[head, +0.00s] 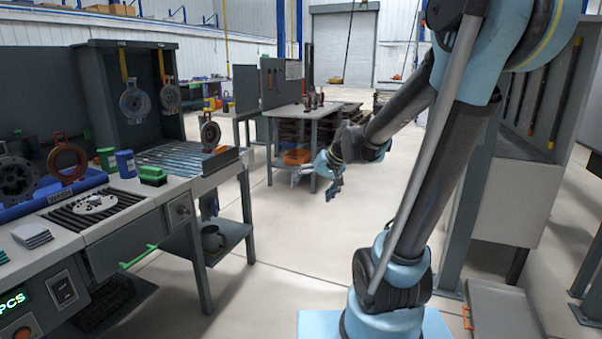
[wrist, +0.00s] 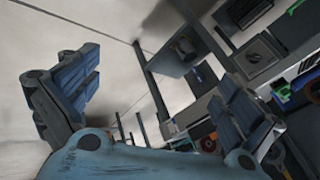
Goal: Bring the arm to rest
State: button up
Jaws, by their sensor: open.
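My gripper (head: 318,178) is at the end of my bent arm, in the middle of the head view. It hangs over the open floor, to the right of the workbench and apart from it. In the wrist view my gripper (wrist: 160,100) shows its two blue fingers spread wide apart.
The workbench (head: 120,200) on the left carries dark and orange discs, a blue bin (head: 60,190), a green brush (head: 153,175) and a roller section (head: 185,158). A small table (head: 310,112) stands behind my gripper. The floor (head: 290,240) in the middle is clear.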

jog(key=s+d+f+h, duration=0.2)
jog(key=s+d+f, duration=0.2)
jog(key=s+d, duration=0.3)
jog(key=s+d+f+g+h, duration=0.1)
jog(key=s+d+f+h, duration=0.2)
jog(key=s+d, duration=0.5)
jog(key=s+f, duration=0.1)
jog(key=s, duration=0.5)
jog(key=shift+s+d+g+h, duration=0.3)
jog(key=shift+s, duration=0.05)
jog(key=shift+w+f, duration=0.15)
jog(key=shift+w, duration=0.25)
